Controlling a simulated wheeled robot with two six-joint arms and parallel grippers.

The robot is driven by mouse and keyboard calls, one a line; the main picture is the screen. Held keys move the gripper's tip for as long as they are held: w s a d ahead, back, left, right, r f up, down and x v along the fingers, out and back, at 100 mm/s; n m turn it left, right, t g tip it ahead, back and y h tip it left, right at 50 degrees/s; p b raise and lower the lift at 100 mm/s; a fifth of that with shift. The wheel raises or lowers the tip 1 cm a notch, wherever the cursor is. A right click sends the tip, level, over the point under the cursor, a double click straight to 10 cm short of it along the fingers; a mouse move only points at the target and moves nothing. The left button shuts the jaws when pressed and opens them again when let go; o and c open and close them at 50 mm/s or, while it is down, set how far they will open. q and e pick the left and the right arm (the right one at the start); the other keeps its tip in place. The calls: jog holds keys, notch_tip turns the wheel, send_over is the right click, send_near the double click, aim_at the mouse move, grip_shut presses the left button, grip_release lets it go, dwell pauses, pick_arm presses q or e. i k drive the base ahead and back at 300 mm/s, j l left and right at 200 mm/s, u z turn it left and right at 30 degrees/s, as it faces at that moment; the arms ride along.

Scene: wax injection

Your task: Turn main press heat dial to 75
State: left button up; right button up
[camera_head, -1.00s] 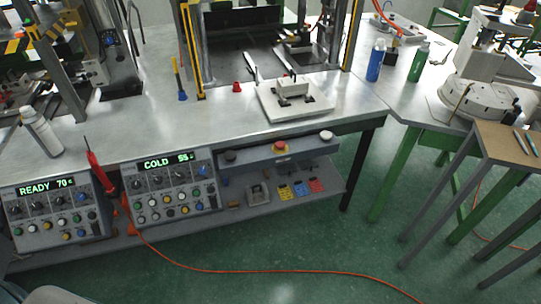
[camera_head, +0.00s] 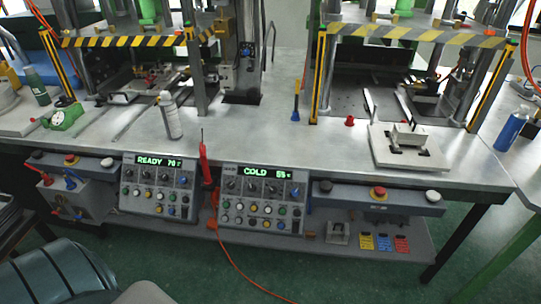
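Two grey control boxes hang below the front edge of the metal bench. The left control box (camera_head: 157,200) has a green display (camera_head: 158,162) that reads READY and about 70. The right control box (camera_head: 261,213) has a green display (camera_head: 265,172) that reads COLD and what looks like 55. Each box carries a row of black dials under its display and several coloured buttons lower down. The dial labels are too small to read, so I cannot tell which dial is the heat dial. Neither of my grippers is in view.
A red pen-like tool (camera_head: 204,165) stands between the boxes, with an orange cable running to the floor. A spray can (camera_head: 171,115) and a white fixture (camera_head: 409,149) are on the bench (camera_head: 255,142). A dark ribbed object (camera_head: 58,272) fills the lower left. Green floor is open at right.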

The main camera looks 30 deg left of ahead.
aim_at(273, 190)
jog(key=u, duration=1.15)
jog(key=i, duration=0.15)
